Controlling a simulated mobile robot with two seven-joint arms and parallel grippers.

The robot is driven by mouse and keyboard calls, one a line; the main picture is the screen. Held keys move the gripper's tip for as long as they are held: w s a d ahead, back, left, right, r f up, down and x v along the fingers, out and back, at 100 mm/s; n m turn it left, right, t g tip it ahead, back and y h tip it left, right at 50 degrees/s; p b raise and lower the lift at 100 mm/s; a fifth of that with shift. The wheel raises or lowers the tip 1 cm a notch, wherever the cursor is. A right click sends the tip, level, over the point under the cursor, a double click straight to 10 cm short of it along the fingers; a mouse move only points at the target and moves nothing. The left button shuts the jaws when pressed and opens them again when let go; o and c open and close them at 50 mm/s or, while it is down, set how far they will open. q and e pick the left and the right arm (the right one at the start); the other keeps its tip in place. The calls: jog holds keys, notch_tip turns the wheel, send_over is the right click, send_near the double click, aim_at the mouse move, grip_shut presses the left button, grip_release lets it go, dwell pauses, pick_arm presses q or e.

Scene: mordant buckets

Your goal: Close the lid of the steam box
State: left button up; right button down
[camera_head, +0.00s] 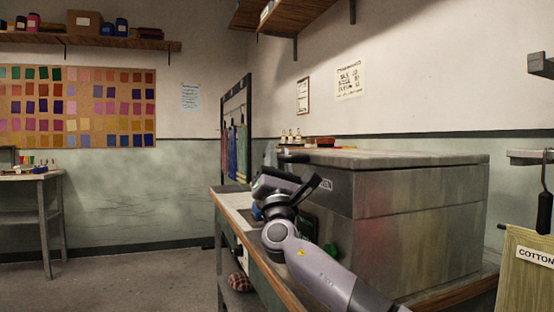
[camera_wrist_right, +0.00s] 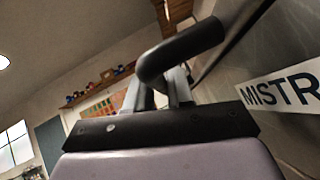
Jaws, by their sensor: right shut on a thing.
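The steam box (camera_head: 420,245) is a large grey-green chest on the bench at the right of the head view. Its lid (camera_head: 425,190) lies across the top, and I see no clear gap at the seam on the side facing me. My right gripper (camera_head: 312,183) is at the box's front left, shut on a black bar handle. In the right wrist view the gripper fingers (camera_wrist_right: 165,92) close around this curved black handle (camera_wrist_right: 190,45), beside a label (camera_wrist_right: 285,88) reading "MISTR", cut off. My arm hides part of the box front. My left gripper is out of view.
The wooden bench (camera_head: 262,262) runs under the box. Small bottles (camera_head: 291,136) and a red item stand behind it. A dark rack (camera_head: 236,130) with hanging cloth stands behind. The floor at left is clear.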

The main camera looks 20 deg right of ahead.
jog(key=shift+w+a+f, duration=0.1)
jog(key=shift+f, duration=0.45)
jog(key=c, duration=1.4)
grip_release()
jog(key=o, duration=0.3)
jog(key=shift+r, duration=0.1)
jog(key=v, duration=0.7)
jog(key=shift+s, duration=0.2)
